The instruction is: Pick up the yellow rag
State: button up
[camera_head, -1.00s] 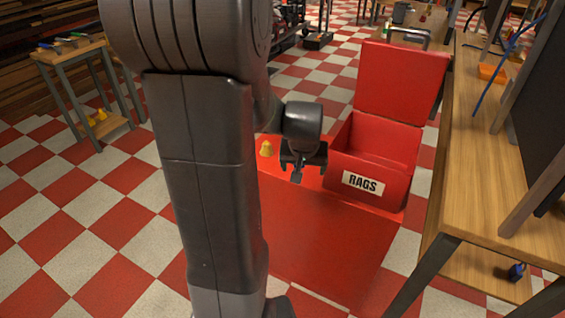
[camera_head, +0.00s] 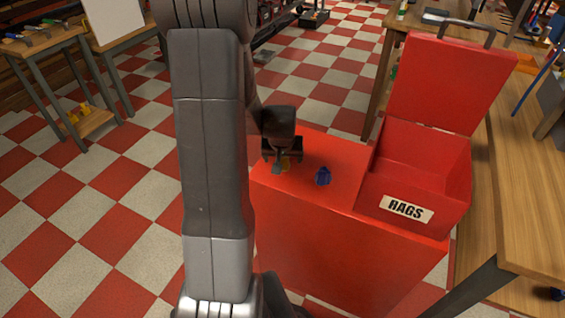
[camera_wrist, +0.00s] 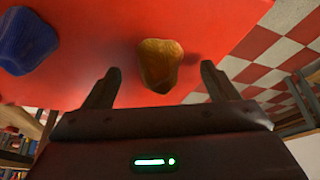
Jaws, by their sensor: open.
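The yellow rag (camera_wrist: 160,64) is a small crumpled lump on the red cabinet top (camera_head: 330,158). In the head view only a bit of the rag (camera_head: 287,163) shows, mostly hidden behind my gripper (camera_head: 279,167). In the wrist view my gripper (camera_wrist: 160,88) is open, with one finger at each side of the rag's near end. The rag lies between and slightly beyond the fingertips. I cannot tell whether a finger touches it.
A blue rag (camera_head: 323,176) lies on the red top to the right of my gripper. The open red bin labelled RAGS (camera_head: 408,208) stands further right, its lid raised. A wooden bench (camera_head: 525,215) is at the far right.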

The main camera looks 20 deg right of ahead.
jog(key=shift+w+f, duration=0.15)
jog(key=shift+f, duration=0.2)
jog(key=c, duration=1.1)
jog(key=shift+o, duration=0.2)
notch_tip(320, 180, up, 10)
jog(key=shift+r+p, duration=0.1)
jog(key=shift+p, duration=0.55)
jog(key=shift+o, duration=0.5)
